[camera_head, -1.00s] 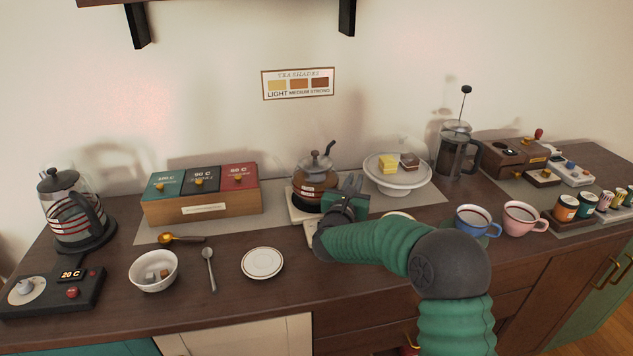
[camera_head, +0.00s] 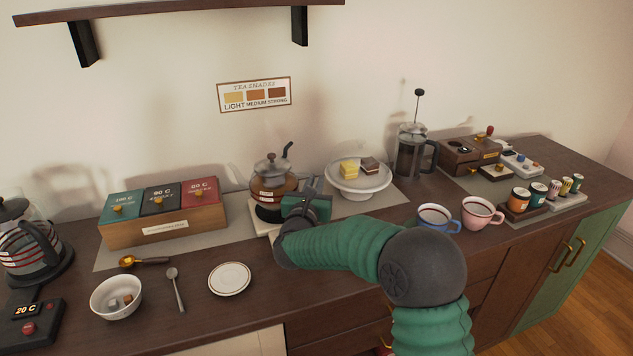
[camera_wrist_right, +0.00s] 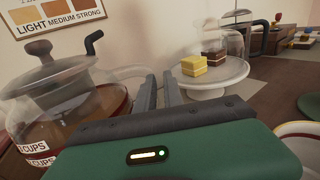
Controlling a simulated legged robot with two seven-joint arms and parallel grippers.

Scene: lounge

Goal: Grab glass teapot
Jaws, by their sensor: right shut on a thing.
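Whether the teapot is clear of the disc is hard to tell. My left gripper is not in view.
A cake stand (camera_head: 345,188) with two cake pieces is close on the right. A French press (camera_head: 410,160) and two cups (camera_head: 433,222) stand farther right. A wooden tea box (camera_head: 170,235) is on the left. A small plate (camera_head: 230,279) lies in front.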

